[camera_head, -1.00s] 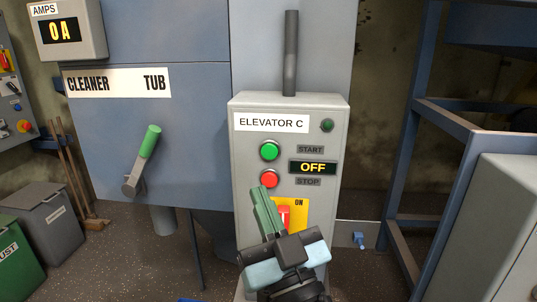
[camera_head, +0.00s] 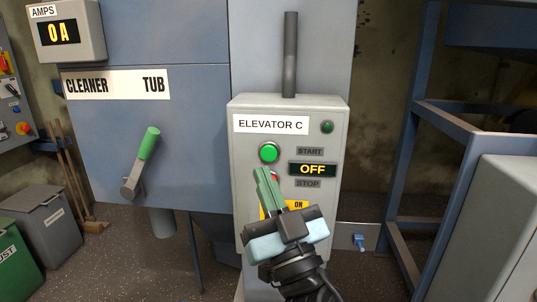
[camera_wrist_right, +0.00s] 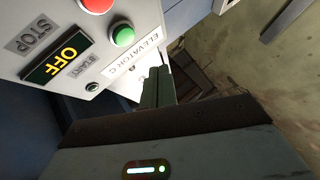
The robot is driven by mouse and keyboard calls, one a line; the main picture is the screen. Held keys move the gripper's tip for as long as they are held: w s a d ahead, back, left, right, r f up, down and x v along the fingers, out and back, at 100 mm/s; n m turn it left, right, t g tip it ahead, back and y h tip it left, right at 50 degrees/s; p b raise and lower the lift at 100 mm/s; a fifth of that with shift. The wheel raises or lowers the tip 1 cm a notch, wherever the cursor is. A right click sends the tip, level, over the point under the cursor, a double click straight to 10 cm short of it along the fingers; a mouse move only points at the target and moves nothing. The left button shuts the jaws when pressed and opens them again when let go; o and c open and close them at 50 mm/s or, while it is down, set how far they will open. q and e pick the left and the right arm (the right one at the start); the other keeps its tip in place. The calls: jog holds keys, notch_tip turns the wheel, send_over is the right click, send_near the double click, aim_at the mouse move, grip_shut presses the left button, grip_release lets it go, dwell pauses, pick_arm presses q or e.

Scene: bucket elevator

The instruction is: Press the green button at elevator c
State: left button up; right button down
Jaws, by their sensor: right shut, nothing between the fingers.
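The grey Elevator C control box (camera_head: 318,225) stands in the middle of the head view. Its green button (camera_head: 269,152) is beside the START label, and the display (camera_head: 313,169) reads OFF. The red button (camera_head: 276,176) is mostly hidden behind my gripper. My right gripper (camera_head: 263,171) is shut and empty, its green fingers pointing up with the tips just below the green button in the picture; I cannot tell the gap to the panel. In the right wrist view the green button (camera_wrist_right: 122,36) and red button (camera_wrist_right: 97,3) show near the shut fingers (camera_wrist_right: 157,82). My left gripper is out of view.
A green-handled lever (camera_head: 148,143) on the cleaner tub is to the left. A blue metal frame (camera_head: 440,125) and a grey cabinet (camera_head: 505,220) stand on the right.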

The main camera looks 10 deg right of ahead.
aim_at(269, 154)
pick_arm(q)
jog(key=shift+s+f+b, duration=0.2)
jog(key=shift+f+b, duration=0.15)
pick_arm(e)
jog(key=w, duration=0.1)
jog(key=w+d, duration=0.1)
jog(key=w, duration=0.2)
jog(key=shift+w+d, duration=0.3)
jog(key=shift+d, duration=0.05)
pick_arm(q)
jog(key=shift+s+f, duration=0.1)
pick_arm(e)
jog(key=shift+w, duration=0.1)
dwell(1.4)
jog(key=shift+w+d, duration=0.1)
jog(key=shift+w, duration=0.15)
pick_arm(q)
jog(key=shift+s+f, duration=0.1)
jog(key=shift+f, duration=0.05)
